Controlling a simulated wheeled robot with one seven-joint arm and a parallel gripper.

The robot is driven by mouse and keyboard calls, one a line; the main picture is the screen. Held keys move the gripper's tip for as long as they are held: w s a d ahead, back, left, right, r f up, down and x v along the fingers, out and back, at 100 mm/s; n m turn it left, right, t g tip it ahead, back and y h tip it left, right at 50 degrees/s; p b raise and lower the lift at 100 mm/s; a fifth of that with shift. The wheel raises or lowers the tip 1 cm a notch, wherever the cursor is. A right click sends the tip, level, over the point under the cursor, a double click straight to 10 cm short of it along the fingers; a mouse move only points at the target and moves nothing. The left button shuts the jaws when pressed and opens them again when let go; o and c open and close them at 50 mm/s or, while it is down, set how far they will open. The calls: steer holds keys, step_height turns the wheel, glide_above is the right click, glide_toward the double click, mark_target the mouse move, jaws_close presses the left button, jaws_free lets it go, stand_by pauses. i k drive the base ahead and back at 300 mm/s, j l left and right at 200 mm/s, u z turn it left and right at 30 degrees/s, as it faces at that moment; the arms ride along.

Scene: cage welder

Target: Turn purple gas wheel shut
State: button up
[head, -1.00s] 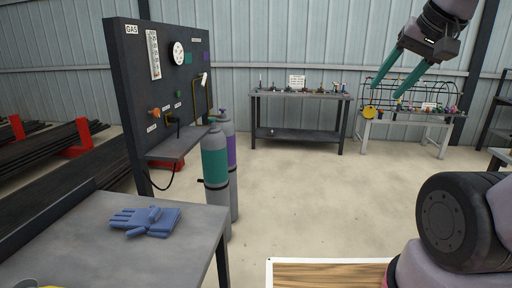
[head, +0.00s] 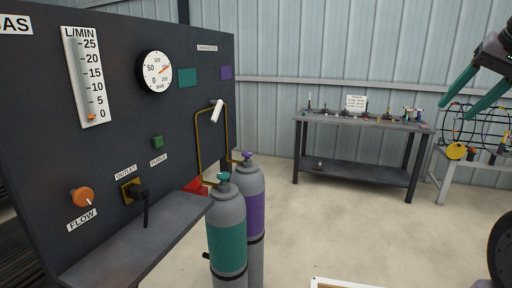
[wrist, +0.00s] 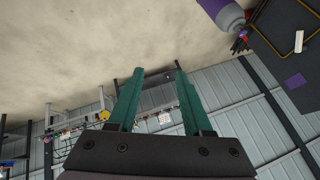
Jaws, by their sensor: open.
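The purple gas wheel (head: 247,156) tops the purple-banded cylinder (head: 252,213), which stands behind a teal-banded cylinder (head: 228,240) with a teal wheel (head: 223,177). Both cylinders stand upright on the floor beside the gas panel. In the wrist view, the purple-banded cylinder (wrist: 222,12) is at the top right, with its purple wheel (wrist: 243,34) at its end. My gripper (wrist: 158,75) is open and empty, its two teal fingers apart. The wheel lies off to the right of the fingers there. In the head view my gripper (head: 480,92) shows at the right edge, well away from the cylinders.
The dark gas panel (head: 110,80) holds a pressure dial (head: 156,71), a flow scale, an orange flow knob (head: 82,197) and a white lever (head: 217,110). Its shelf (head: 140,240) juts out near the cylinders. A workbench (head: 360,125) stands behind. Floor right of the cylinders is clear.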

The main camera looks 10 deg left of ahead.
mark_target(247, 155)
steer(key=i+u, duration=0.15)
steer(key=i, duration=0.4)
steer(key=i+l+u, duration=0.2)
steer(key=i, duration=0.3)
steer(key=i+l+u, duration=0.15)
steer(key=i, duration=0.4)
